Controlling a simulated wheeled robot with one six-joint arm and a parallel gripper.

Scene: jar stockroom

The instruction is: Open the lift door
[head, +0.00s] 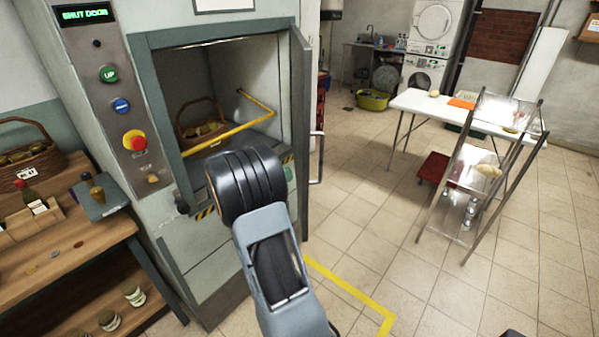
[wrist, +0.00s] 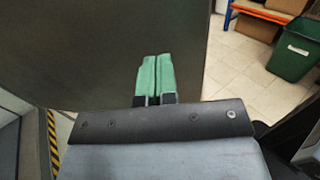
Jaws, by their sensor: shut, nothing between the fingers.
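The lift door (head: 301,115) stands swung open at the right side of the lift's opening, seen nearly edge-on in the head view. Its upright bar handle (head: 317,158) is on the outer face. The lift car behind the opening is exposed. In the wrist view my gripper (wrist: 157,78) shows two green fingers pressed together with nothing between them. A broad dark grey panel (wrist: 90,50), seemingly the door's inner face, lies beyond them; I cannot tell whether they touch it. In the head view my arm hides most of the gripper.
A basket of jars (head: 201,128) sits inside the lift behind a yellow bar (head: 228,134). The display (head: 85,14) reads "SHUT DOOR". A wooden bench (head: 60,250) stands left.

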